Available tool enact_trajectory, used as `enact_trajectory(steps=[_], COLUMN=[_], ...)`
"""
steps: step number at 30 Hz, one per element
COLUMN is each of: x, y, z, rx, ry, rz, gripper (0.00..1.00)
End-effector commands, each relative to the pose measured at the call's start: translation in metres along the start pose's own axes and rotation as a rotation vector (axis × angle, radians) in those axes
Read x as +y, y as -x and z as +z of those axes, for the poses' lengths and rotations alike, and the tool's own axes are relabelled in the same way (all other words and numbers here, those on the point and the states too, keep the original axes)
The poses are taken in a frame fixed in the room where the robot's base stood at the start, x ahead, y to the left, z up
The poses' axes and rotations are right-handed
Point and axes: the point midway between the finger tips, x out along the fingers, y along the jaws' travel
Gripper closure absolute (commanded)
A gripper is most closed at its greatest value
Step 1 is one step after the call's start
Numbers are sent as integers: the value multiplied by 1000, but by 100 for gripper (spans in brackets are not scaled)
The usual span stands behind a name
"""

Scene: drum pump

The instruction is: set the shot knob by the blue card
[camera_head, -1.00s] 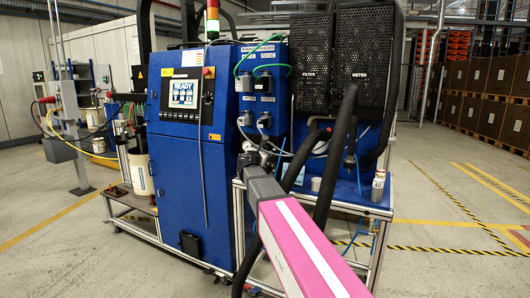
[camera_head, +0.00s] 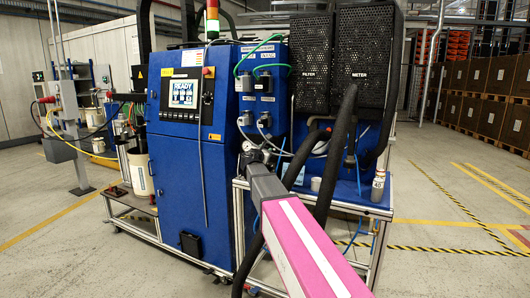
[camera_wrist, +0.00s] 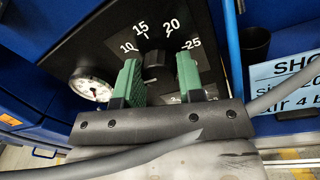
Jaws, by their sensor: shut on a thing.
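The shot knob (camera_wrist: 153,66) is black and sits on a dark dial plate with a white scale reading 10, 15, 20 and 25. My gripper (camera_wrist: 158,62) has its green fingers on either side of the knob, shut on it. The knob's lower part is hidden behind the gripper, and I cannot read its pointer. The light-blue card (camera_wrist: 287,84) is at the right of the wrist view, cut off by the frame; it shows "SHO", "size 20" and "air 4 b". In the head view my gripper (camera_head: 259,159) is at the blue machine's front, small and partly hidden.
A round white gauge (camera_wrist: 91,89) is left of the knob. A grey hose (camera_wrist: 285,96) passes in front of the card. Thick black hoses (camera_head: 333,165) hang right of my arm. The blue machine cabinet (camera_head: 185,205) has a screen (camera_head: 184,94) reading READY.

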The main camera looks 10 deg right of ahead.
Motion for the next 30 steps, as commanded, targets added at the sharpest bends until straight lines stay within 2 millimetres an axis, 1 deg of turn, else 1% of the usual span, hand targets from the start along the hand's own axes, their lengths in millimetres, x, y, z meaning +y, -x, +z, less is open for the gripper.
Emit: enact_trajectory(steps=[5,11,30], x=[0,0,0], y=[0,0,0], z=[0,-1,-2], rx=[-6,-18,-66], ry=[-71,-220,-823], rz=[3,7,22], gripper=[88,88,88])
